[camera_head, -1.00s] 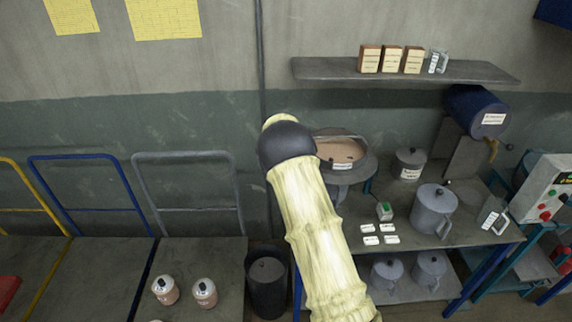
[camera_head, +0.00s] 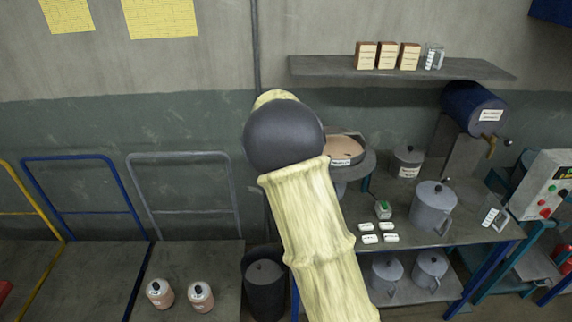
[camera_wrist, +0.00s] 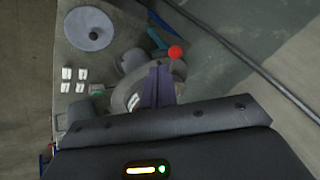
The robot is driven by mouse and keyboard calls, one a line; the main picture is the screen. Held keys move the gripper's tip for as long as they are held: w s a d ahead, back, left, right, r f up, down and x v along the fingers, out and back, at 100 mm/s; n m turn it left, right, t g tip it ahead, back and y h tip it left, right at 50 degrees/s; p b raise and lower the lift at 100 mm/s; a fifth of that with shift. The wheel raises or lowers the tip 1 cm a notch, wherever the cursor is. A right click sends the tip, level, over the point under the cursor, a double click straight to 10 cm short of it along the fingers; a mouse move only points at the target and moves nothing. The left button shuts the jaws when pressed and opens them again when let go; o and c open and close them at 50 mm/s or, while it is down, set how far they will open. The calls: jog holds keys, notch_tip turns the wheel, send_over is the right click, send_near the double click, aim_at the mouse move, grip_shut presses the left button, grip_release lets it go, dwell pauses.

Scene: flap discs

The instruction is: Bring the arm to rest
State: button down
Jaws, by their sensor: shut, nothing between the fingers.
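My arm (camera_head: 315,235) rises through the middle of the head view, pale yellow with a dark round joint at its upper end. My gripper is hidden in that view. In the wrist view my gripper's dark purple fingers (camera_wrist: 157,86) are together with nothing held between them. They appear in front of a grey rounded device with a red ball knob (camera_wrist: 175,52); I cannot tell the distance.
The workbench (camera_head: 455,232) at right holds a grey jug (camera_head: 433,207), a lidded pot (camera_head: 407,162), a round pan (camera_head: 345,150) and several white tags. A wall shelf (camera_head: 400,67) is above. Carts with two pink jars (camera_head: 200,297) and a dark bin (camera_head: 265,290) stand left.

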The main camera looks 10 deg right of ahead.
jog(key=shift+a+r, duration=0.2)
jog(key=shift+r, duration=0.15)
jog(key=shift+s, duration=0.1)
jog(key=s+f+n+g, duration=0.1)
jog(key=s+f+n, duration=0.1)
jog(key=s, duration=0.9)
jog(key=s+a+f+n+g+b, duration=0.1)
jog(key=s+n, duration=0.4)
jog(key=s, duration=0.6)
jog(key=s+f+n+g+y, duration=0.1)
jog(key=s+f+n+g, duration=0.1)
jog(key=s, duration=0.9)
jog(key=shift+s+a+f+n, duration=0.2)
jog(key=shift+s+f+n, duration=0.15)
jog(key=shift+f+n, duration=0.55)
jog(key=shift+r, duration=0.25)
jog(key=shift+d, duration=0.1)
